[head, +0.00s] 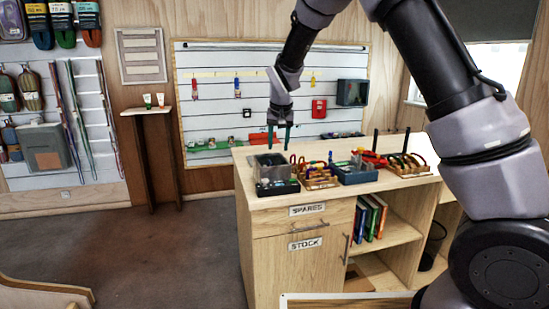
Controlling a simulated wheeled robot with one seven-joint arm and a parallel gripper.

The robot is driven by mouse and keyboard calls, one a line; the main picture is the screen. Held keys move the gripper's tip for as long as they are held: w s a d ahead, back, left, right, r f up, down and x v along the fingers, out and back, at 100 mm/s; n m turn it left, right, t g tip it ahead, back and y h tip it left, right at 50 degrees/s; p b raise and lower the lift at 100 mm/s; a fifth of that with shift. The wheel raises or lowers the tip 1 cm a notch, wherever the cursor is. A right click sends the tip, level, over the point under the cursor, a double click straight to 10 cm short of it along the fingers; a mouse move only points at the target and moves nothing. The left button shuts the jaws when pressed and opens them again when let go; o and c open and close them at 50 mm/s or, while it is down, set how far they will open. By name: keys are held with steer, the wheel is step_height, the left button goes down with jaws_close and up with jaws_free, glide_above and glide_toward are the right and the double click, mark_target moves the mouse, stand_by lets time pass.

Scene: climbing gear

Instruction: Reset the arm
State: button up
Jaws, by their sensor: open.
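My gripper (279,138) hangs fingers-down above the back left part of the wooden counter (340,193). Its fingers are apart, and I see nothing held between them. My arm comes in from the right of the head view, bends at the top and reaches down to the gripper. Just below and in front of the fingers stands a grey and black box-like item (270,171) on the counter. I cannot tell the exact gap between the fingers and that item.
Trays with colourful gear (316,177) and a blue-grey bin (355,172) crowd the counter's middle and right. A pegboard (225,110) hangs behind. A small side table (147,111) stands at the left wall. The floor at left (150,250) is clear.

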steer(key=s+d+r+m+y, duration=0.2)
steer(key=s+d+r+m, duration=0.1)
steer(key=s+d+r, duration=1.25)
steer(key=s+d+r+t, duration=0.1)
steer(key=s+d, duration=0.4)
steer(key=s, duration=0.3)
steer(key=s+d+r+t, duration=0.1)
steer(key=s+d, duration=0.3)
steer(key=s, duration=0.4)
steer(key=shift+s+d+r+m+t+h, duration=0.25)
steer(key=shift+d+r+m+t+h, duration=0.1)
steer(key=shift+t, duration=0.15)
